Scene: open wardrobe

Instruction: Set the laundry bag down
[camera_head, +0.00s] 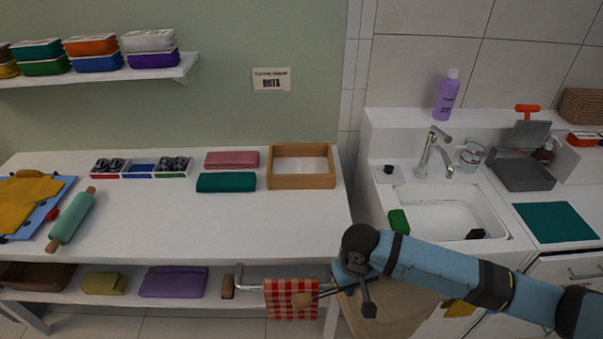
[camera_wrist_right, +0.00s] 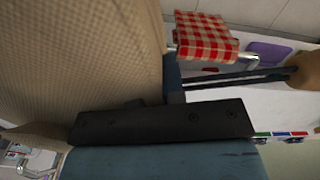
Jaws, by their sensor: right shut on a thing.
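My right gripper (camera_head: 366,290) points down in front of the worktable's right end. It is shut on the tan laundry bag (camera_head: 400,318), which hangs below the arm and is partly hidden by it. In the right wrist view the woven bag (camera_wrist_right: 80,60) fills the upper left, close beside the black gripper body. The bag's underside is out of view. My left gripper is not in view.
A red checked towel (camera_head: 281,285) hangs on a rail at the white worktable (camera_head: 150,235). A wooden tray (camera_head: 272,182), folded cloths and a rolling pin (camera_head: 72,218) lie on the table. The sink counter (camera_head: 520,240) stands at right. Tiled floor shows below the table.

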